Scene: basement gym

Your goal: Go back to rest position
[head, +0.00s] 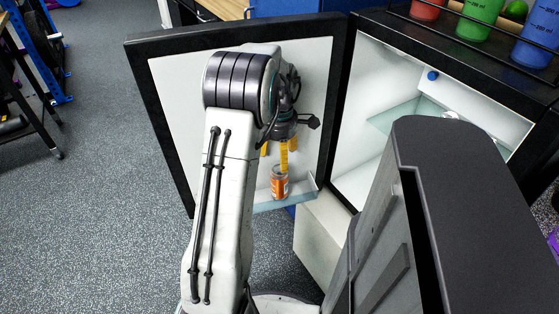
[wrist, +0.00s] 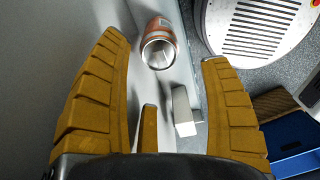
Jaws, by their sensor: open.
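My gripper (head: 275,152) hangs in front of the inner side of the open fridge door. Its yellow fingers are spread apart with nothing between their tips, as the wrist view also shows (wrist: 165,95). An orange can (head: 279,184) stands on the door shelf (head: 312,186), just below my fingers and apart from them. In the wrist view the can (wrist: 159,45) shows its silver top, beyond the fingertips.
The fridge door (head: 180,85) stands wide open to the left. The lit fridge interior (head: 375,75) has a glass shelf (head: 395,114). Red, green (head: 482,18) and blue (head: 537,40) cups stand on top of the fridge. Speckled floor at the left is free; gym racks (head: 45,60) stand beyond.

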